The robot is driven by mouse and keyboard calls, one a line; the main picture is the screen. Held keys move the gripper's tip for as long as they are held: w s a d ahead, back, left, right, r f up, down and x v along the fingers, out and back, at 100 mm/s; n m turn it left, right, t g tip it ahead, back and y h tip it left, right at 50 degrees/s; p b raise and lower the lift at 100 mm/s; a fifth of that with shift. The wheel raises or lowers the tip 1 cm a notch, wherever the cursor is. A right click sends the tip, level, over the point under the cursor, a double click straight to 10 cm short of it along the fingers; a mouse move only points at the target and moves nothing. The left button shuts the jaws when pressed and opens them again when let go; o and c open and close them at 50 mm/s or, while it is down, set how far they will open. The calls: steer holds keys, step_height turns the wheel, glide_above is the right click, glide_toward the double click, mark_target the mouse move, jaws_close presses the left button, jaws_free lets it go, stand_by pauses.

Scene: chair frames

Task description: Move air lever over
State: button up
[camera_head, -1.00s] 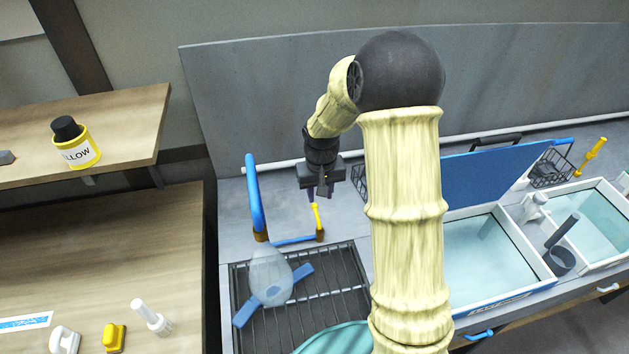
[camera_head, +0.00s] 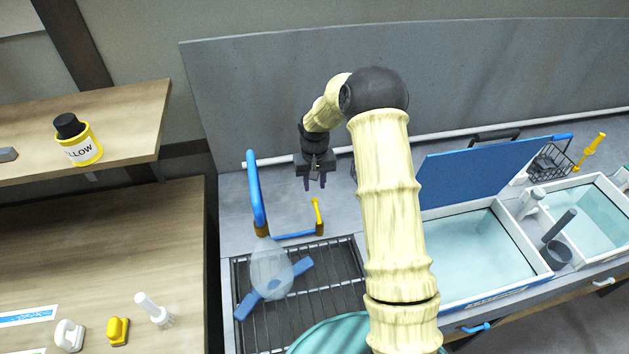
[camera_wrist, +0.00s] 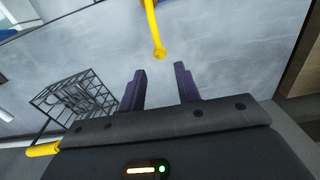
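The yellow lever (camera_head: 318,211) stands upright at the right end of the blue tube frame (camera_head: 256,195), at the back of the rack. My gripper (camera_head: 315,184) is above and behind the lever's tip, pointing down, apart from it. In the wrist view the lever (camera_wrist: 154,30) reaches toward the space between my two dark fingers (camera_wrist: 160,87). Its rounded end is beyond the fingertips. My gripper is open with nothing between the fingers.
A blue lid (camera_head: 480,170) stands behind a water bath to the right. A grey wall panel rises behind.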

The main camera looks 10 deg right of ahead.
mark_target(315, 199)
step_height(315, 199, down, 7)
steer(key=b, duration=0.4)
steer(key=c, duration=0.5)
